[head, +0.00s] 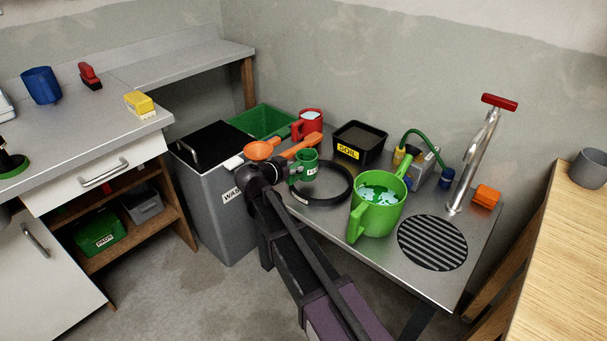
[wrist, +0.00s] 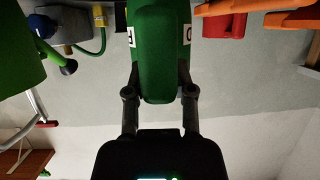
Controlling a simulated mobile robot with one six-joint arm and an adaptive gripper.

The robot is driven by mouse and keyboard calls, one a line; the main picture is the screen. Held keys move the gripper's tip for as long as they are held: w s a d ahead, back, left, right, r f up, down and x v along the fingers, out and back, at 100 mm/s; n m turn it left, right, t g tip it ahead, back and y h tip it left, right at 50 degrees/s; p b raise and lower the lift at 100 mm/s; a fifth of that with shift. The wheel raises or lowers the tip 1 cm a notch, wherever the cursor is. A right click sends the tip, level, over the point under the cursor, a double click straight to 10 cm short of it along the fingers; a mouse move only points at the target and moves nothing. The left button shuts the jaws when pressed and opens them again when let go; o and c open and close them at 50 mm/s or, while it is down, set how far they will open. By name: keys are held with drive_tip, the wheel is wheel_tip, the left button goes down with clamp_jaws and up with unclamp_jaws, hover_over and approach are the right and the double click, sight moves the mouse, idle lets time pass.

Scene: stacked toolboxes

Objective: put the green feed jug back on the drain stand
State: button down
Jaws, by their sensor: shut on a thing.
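The green feed jug (head: 307,167) is small and dark green, with a white label. In the wrist view, the jug (wrist: 158,55) fills the top middle, with letters at its two sides. My gripper (wrist: 160,93) is shut on it, one finger on each side. In the head view my gripper (head: 283,175) is at the jug's left, and my arm hides part of the area below. The jug looks upright over the steel bench; its height is unclear. A round black slatted grate (head: 432,243), which may be the drain stand, is bare at the bench's right front.
A light green watering can (head: 377,210) holding liquid stands left of the grate. A black ring (head: 347,187) lies by the jug. A soil box (head: 360,143), red jug (head: 310,122), orange scoop (head: 262,150) and tap (head: 471,160) are around. A grey bin (head: 225,215) adjoins the bench's left.

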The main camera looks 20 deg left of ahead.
sight(304, 174)
drive_tip(key=shift+w+d, duration=0.25)
drive_tip(key=shift+w, duration=0.05)
drive_tip(key=shift+w+d, duration=0.2)
drive_tip(key=shift+w+d+f+b, duration=0.7)
drive_tip(key=shift+w, duration=0.1)
drive_tip(key=shift+f+b, duration=1)
drive_tip(key=shift+f, duration=0.15)
drive_tip(key=shift+c, duration=2.3)
unclamp_jaws()
